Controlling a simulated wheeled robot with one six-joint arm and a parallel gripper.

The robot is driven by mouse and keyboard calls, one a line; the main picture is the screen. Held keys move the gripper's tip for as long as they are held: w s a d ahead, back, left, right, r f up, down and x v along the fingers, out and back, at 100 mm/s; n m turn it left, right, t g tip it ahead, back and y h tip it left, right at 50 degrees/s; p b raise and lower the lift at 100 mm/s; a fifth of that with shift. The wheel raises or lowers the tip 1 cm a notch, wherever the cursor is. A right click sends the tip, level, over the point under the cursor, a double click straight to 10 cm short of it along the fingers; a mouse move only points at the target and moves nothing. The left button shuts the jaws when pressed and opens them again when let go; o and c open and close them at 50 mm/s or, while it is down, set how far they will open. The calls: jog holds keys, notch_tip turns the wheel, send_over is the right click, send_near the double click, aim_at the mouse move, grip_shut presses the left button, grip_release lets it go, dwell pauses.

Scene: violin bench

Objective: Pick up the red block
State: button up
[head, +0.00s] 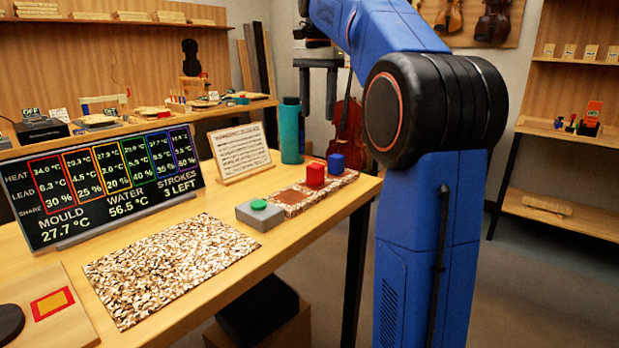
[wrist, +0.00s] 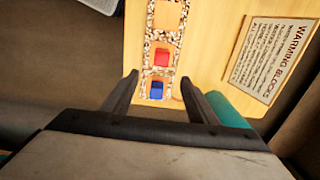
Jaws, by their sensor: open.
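The red block (head: 315,175) stands on a narrow speckled strip (head: 292,210) near the right end of the bench. A blue block (head: 336,162) stands just behind it on the same strip. In the wrist view the red block (wrist: 162,57) lies beyond the fingertips, with the blue block (wrist: 156,90) nearer to them. My gripper (head: 318,118) is open and empty, raised above the bench's far right end. Its two fingers also show in the wrist view (wrist: 160,82), apart, with nothing held between them.
A teal bottle (head: 291,130) stands close to the gripper, behind the strip. A "Warming Blocks" sign (head: 240,152), a grey box with a green button (head: 261,213), a dark display board (head: 100,185) and a speckled mat (head: 170,265) are on the bench (head: 310,240).

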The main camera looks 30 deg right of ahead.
send_near(316, 165)
jog(key=f, duration=0.5)
jog(key=shift+s+f, duration=0.2)
jog(key=shift+s, duration=0.05)
jog(key=shift+w+f, duration=0.2)
jog(key=shift+f, duration=2.5)
jog(key=c, duration=1.2)
jog(key=shift+r, duration=0.1)
notch_tip(316, 165, up, 9)
jog(key=shift+r, duration=0.1)
jog(key=shift+c, duration=0.2)
jog(key=shift+a+r, duration=0.15)
jog(key=shift+r, duration=0.2)
